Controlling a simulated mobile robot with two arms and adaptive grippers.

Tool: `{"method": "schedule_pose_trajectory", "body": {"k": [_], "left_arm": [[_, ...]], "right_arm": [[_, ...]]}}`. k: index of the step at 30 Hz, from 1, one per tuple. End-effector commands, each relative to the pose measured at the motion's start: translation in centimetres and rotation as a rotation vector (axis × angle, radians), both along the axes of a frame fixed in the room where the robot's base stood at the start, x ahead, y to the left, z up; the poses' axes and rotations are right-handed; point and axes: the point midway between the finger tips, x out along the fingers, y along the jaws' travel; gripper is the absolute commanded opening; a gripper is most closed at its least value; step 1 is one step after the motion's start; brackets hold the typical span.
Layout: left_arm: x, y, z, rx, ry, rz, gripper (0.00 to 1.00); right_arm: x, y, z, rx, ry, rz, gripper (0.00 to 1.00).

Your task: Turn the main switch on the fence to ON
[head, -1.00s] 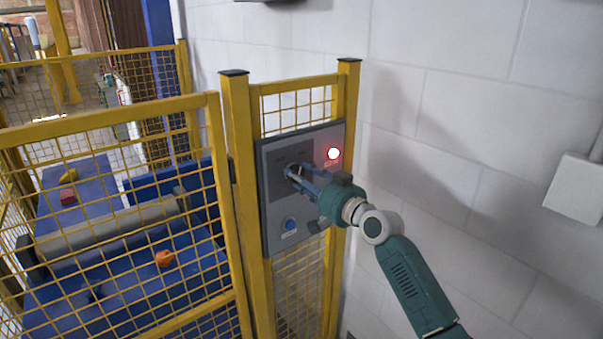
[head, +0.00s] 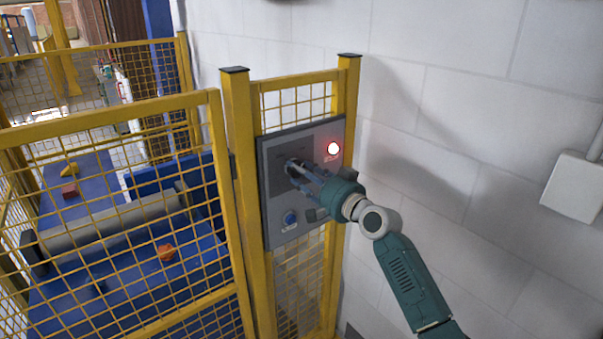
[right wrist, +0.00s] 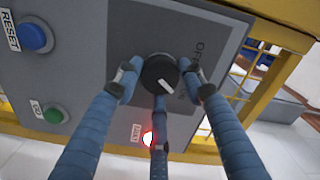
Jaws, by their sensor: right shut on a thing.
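The main switch is a round black knob (right wrist: 159,74) with a white pointer line, on a dark plate of the grey control panel (head: 273,226). The word OFF shows on the plate in the right wrist view, and the pointer slants away from it. My right gripper (head: 294,168) reaches the switch from the lower right. In the right wrist view its blue fingers are closed around the knob, on both sides and below. In the head view the fingers largely hide the knob. My left gripper is not in view.
The panel hangs on the yellow fence post (head: 246,210). It carries a lit red lamp (head: 333,149), a blue RESET button (head: 290,218) and a green button (right wrist: 53,113). A white wall and a wall box (head: 573,185) are on the right.

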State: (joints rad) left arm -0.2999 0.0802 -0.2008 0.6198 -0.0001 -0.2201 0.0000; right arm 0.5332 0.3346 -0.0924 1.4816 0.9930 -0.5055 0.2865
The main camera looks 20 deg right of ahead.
Motion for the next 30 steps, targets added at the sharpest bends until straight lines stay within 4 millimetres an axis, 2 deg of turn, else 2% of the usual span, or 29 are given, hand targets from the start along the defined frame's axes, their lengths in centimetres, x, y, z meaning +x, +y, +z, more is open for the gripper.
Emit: {"method": "schedule_pose_trajectory", "body": {"k": [1, 3, 4, 6, 15, 19, 30], "left_arm": [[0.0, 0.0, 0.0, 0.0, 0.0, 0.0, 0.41], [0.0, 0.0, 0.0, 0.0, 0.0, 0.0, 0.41], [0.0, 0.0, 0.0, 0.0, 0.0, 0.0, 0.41], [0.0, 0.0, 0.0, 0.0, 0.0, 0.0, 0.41], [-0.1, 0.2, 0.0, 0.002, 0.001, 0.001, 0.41], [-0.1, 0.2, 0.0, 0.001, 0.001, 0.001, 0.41], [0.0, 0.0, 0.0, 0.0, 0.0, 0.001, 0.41]], "right_arm": [[0.1, -0.4, 1.0, 0.007, -0.017, -0.008, 0.13], [0.1, -0.4, 1.0, 0.007, -0.017, -0.008, 0.13], [0.1, -0.4, 1.0, 0.006, -0.018, -0.008, 0.45], [0.1, -0.3, 1.0, 0.006, -0.018, -0.008, 0.58], [-0.1, -0.2, 0.4, 0.002, -0.008, -0.003, 0.58], [-1.0, -0.6, 0.2, -0.001, -0.007, -0.004, 0.58], [-8.0, -3.2, 0.2, -0.002, -0.007, -0.005, 0.58]]}}
